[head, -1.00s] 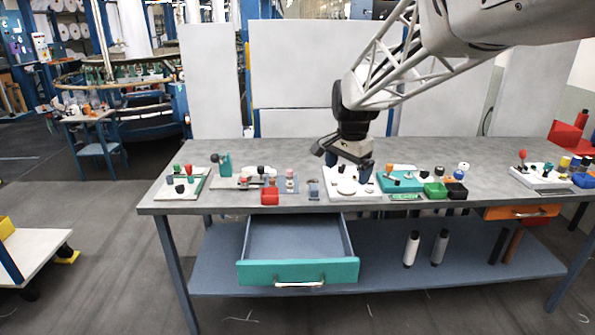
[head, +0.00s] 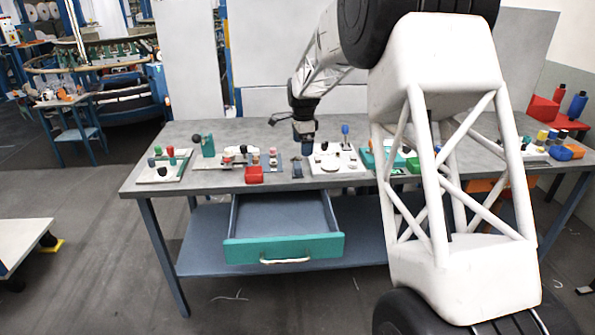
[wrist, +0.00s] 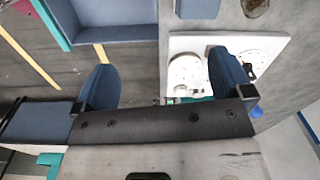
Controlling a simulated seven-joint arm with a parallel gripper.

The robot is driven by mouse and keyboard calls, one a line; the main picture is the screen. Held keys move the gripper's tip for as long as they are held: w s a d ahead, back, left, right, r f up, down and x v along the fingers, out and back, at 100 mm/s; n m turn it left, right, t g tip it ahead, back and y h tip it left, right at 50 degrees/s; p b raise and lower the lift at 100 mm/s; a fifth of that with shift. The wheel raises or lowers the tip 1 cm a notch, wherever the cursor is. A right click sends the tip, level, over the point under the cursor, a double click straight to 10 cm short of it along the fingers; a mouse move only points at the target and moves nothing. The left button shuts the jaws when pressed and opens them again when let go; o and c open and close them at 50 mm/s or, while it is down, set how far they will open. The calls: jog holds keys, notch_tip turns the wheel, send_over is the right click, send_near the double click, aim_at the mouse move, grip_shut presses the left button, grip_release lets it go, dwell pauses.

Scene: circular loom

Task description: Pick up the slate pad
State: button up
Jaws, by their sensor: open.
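My gripper (head: 307,150) is open and empty, its two blue fingers spread wide in the wrist view (wrist: 165,75). In the head view it hangs over the table near the left rear of the white board. What looks like the slate pad (head: 297,168) is a small blue-grey piece near the front edge, between the red box's group and the white board. In the wrist view a flat slate-blue piece (wrist: 199,8), probably the same pad, is cut off at the top, beyond the fingertips. The fingers appear apart from it.
The white board (head: 337,165) with round parts and knobs is close by; the right finger overlaps it in the wrist view. A red box (head: 254,175) stands to the left. The open teal-fronted drawer (head: 284,249) juts out below. My arm hides part of the right side.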

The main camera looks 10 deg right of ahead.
jog(key=m, duration=0.2)
send_over(297, 164)
notch_tip(297, 164, down, 6)
jog(key=shift+r, duration=0.25)
jog(key=shift+f, duration=1.3)
jog(key=shift+f, duration=2.55)
jog(key=c, duration=1)
